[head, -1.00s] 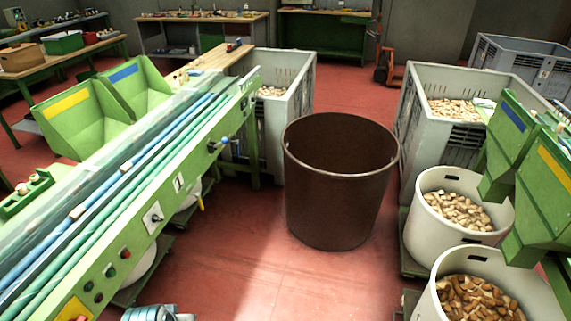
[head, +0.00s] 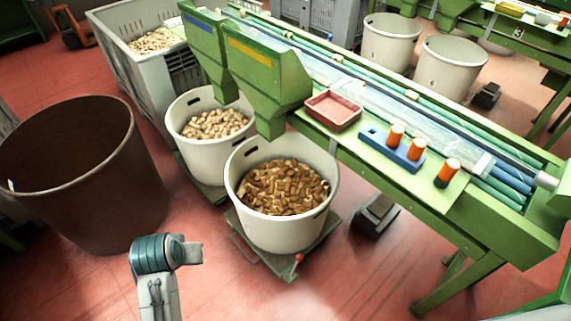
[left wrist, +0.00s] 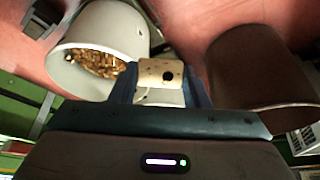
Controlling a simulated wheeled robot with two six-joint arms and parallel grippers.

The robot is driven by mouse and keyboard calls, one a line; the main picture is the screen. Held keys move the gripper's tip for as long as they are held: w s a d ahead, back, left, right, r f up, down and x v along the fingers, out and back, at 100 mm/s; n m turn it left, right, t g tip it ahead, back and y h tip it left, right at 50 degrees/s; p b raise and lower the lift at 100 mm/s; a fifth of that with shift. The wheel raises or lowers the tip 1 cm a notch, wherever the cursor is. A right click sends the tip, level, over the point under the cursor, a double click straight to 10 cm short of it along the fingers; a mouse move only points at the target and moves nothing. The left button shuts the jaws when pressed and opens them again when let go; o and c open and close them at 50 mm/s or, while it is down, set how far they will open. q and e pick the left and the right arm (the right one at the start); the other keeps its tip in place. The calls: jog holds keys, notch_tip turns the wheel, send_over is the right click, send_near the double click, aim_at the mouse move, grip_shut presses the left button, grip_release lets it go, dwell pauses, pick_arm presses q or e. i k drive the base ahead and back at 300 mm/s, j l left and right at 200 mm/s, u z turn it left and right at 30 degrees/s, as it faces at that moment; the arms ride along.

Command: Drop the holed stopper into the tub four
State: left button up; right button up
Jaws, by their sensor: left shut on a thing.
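My left gripper (left wrist: 161,82) is shut on the holed stopper (left wrist: 150,70), a pale cork with a dark round hole in its face, in the left wrist view. The head view shows part of my arm at the bottom left, but not the stopper. A white tub of darker brown stoppers (head: 232,178) stands below the green chutes; it also shows in the left wrist view (left wrist: 75,78). A white tub of paler stoppers (head: 178,150) stands behind it. I cannot read which tub is four. My right gripper is not in view.
A tall brown bin (head: 125,185) stands at the left. The green conveyor (head: 400,205) runs along the right, bearing a red tray (head: 333,111) and a blue block (head: 385,147) with orange-topped pieces. Two more white tubs (head: 391,40) stand beyond it. Red floor is clear in front.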

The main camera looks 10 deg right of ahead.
aim_at(262, 209)
jog(key=i+j+z, duration=0.2)
jog(key=z, duration=0.2)
jog(key=i+j+z, duration=0.15)
jog(key=z, duration=0.25)
jog(key=i+j+z, duration=0.1)
jog(key=j+z, duration=0.7)
jog(key=i+j, duration=0.1)
jog(key=j, duration=0.55)
jog(key=i+j+z, duration=0.1)
jog(key=j, duration=0.55)
